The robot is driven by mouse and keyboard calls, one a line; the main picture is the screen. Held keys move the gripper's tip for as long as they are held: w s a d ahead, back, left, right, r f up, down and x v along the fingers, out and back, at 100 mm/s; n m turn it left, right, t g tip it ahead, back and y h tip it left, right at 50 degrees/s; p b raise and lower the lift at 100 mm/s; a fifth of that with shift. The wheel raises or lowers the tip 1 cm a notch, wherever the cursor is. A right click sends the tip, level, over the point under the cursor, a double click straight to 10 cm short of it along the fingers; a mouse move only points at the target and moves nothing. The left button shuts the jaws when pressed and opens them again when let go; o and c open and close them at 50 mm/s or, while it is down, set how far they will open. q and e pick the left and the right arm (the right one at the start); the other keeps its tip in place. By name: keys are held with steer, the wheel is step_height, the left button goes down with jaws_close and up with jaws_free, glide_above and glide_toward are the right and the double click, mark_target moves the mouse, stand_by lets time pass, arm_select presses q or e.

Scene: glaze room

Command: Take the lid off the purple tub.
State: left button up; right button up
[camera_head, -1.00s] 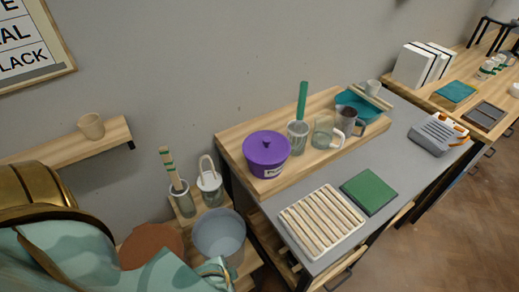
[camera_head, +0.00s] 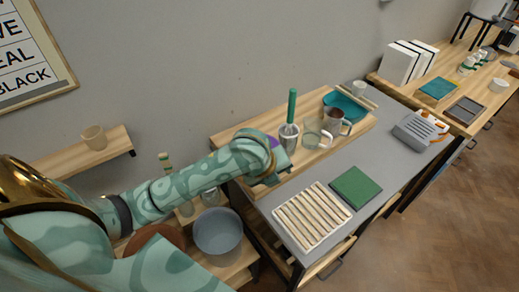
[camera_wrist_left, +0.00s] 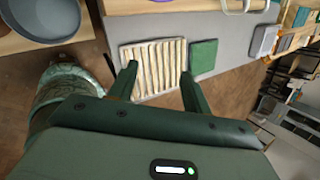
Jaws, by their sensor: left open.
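The purple tub (camera_head: 273,142) stands on the raised wooden board at the left end of the grey table. In the head view my left forearm and hand cover nearly all of it, and only a sliver of purple shows. Its lid cannot be made out now. My left gripper (camera_wrist_left: 157,82) is open, with nothing between its fingers. Its hand is in front of the tub in the head view; whether it touches the tub cannot be told. The tub is not seen in the left wrist view. My right gripper is not in view.
A jar with a green-handled tool (camera_head: 289,132), a glass mug (camera_head: 313,132) and a grey mug (camera_head: 335,122) stand right of the tub. A slatted rack (camera_head: 312,216) and a green tile (camera_head: 355,187) lie in front. A blue-grey bucket (camera_head: 217,234) stands lower left.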

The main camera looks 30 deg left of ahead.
arm_select(q)
steer(key=w+a+r+m+g, duration=0.3)
steer(key=w+a+r+m, duration=0.6)
steer(key=a, duration=0.4)
steer(key=shift+m+y, duration=0.4)
steer(key=shift+m, duration=0.3)
steer(key=b+x, duration=0.1)
steer(key=x, duration=0.2)
steer(key=b+x, duration=0.1)
steer(key=x, duration=0.1)
steer(key=b+x, duration=0.1)
steer(key=x, duration=0.2)
steer(key=shift+s+d+f+b, duration=0.1)
steer(key=shift+d+f+b, duration=0.2)
steer(key=shift+f+b, duration=0.1)
step_height(320, 180, down, 5)
steer(key=shift+r+b, duration=0.1)
steer(key=shift+b, duration=0.7)
steer(key=shift+w+f, duration=0.3)
steer(key=shift+f, duration=0.1)
steer(key=shift+w, duration=0.1)
steer(key=shift+r, duration=0.1)
steer(key=c, duration=1.1)
